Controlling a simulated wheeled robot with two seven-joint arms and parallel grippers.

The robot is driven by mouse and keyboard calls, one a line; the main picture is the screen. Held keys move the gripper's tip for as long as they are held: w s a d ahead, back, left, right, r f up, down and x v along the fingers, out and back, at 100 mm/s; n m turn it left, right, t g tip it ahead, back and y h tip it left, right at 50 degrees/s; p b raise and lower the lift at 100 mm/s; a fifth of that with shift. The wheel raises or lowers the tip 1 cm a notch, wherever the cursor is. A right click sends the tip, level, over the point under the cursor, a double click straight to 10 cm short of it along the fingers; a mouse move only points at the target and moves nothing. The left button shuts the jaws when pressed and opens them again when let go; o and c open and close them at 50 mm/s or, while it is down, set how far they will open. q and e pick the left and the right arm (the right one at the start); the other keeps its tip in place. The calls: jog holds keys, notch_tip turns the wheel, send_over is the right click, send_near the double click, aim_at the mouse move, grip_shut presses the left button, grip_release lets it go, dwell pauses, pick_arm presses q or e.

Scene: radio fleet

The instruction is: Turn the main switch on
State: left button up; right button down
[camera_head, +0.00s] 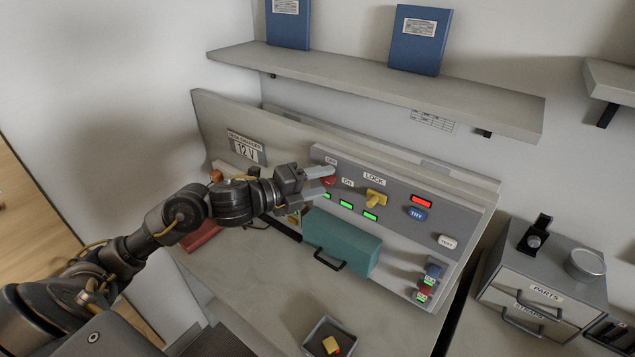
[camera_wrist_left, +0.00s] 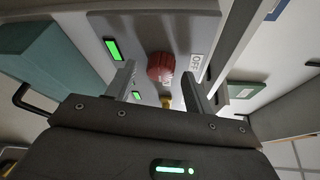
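The main switch is a red rotary knob (camera_head: 328,182) on the grey panel, between the OFF label (camera_head: 331,160) and the ON label (camera_head: 348,183). The same red knob (camera_wrist_left: 161,67) shows in the left wrist view, with the OFF label (camera_wrist_left: 196,67) beside it. My left gripper (camera_head: 321,181) is at the knob with its fingers apart, one on either side. I cannot tell whether either finger touches it. In the left wrist view, the open fingers of my left gripper (camera_wrist_left: 160,85) frame the knob. My right gripper is not in view.
A yellow LOCK knob (camera_head: 376,198) sits right of the switch. Green lamps (camera_head: 346,204) and a teal box (camera_head: 342,241) are below. A red lamp (camera_head: 421,202) is lit. A small tray (camera_head: 313,329) stands on the bench. A shelf (camera_head: 370,88) hangs above.

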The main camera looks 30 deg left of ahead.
pick_arm(q)
jog(key=b+v, duration=0.3)
jog(key=v, duration=0.8)
dwell(0.3)
dwell(0.5)
